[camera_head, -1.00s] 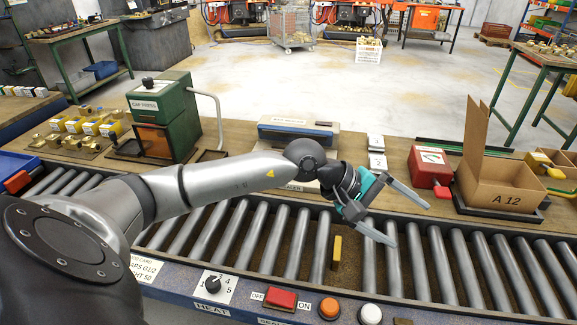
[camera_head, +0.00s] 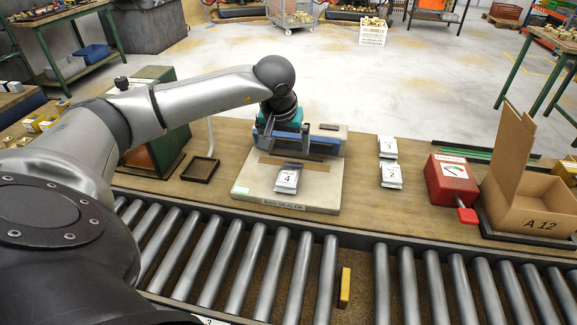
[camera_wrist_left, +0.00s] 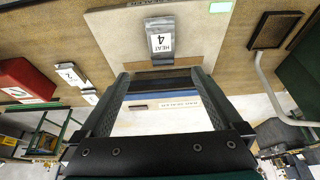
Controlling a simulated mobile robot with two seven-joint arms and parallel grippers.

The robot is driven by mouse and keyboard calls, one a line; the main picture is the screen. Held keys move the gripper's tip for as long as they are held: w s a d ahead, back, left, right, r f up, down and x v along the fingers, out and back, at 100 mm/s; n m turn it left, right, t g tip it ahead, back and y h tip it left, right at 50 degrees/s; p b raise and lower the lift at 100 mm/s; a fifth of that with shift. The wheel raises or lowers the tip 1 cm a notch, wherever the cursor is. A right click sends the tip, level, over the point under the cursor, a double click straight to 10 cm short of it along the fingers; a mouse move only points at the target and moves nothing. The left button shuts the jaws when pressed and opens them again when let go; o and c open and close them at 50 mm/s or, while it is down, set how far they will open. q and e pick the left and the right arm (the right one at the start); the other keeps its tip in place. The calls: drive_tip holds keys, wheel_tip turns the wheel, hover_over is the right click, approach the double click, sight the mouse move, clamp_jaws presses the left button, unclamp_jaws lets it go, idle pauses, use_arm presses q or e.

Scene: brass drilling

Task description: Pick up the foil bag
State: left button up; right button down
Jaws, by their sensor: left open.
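A small silvery foil bag (camera_head: 287,179) with a white label reading HEAT 4 lies on the pale plate of the bag sealer (camera_head: 322,190). It also shows in the left wrist view (camera_wrist_left: 161,42), just beyond the fingertips. My left gripper (camera_wrist_left: 161,74) is open and empty, its two dark fingers spread on either side of the bag's line. In the head view the left gripper (camera_head: 281,138) hangs over the sealer's rear part, behind the bag and apart from it. My right gripper is in neither current view.
Two similar labelled bags, 3 (camera_head: 388,146) and 2 (camera_head: 391,175), lie right of the sealer. A red box (camera_head: 450,180) and an open carton (camera_head: 535,205) stand farther right. The green press (camera_head: 160,140) is left; the roller conveyor (camera_head: 250,265) runs in front.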

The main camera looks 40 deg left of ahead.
use_arm(q)
approach(288, 175)
drive_tip(key=x, duration=0.1)
drive_tip(key=b+x, duration=0.1)
drive_tip(key=shift+w+d+f, duration=0.2)
drive_tip(key=shift+w+f, duration=0.05)
drive_tip(key=shift+x, duration=0.8)
drive_tip(key=shift+a+f+b, duration=0.1)
drive_tip(key=shift+f+b, duration=0.2)
drive_tip(key=shift+b+x, duration=0.45)
drive_tip(key=shift+x, duration=1.75)
drive_tip(key=shift+s+a, duration=0.15)
use_arm(e)
drive_tip(key=f, duration=0.1)
drive_tip(key=s, duration=0.1)
drive_tip(key=f, duration=0.1)
drive_tip(key=shift+s+d+f, duration=0.25)
drive_tip(key=shift+d+f, duration=0.05)
drive_tip(key=shift+d, duration=0.05)
use_arm(q)
drive_tip(key=shift+c, duration=0.2)
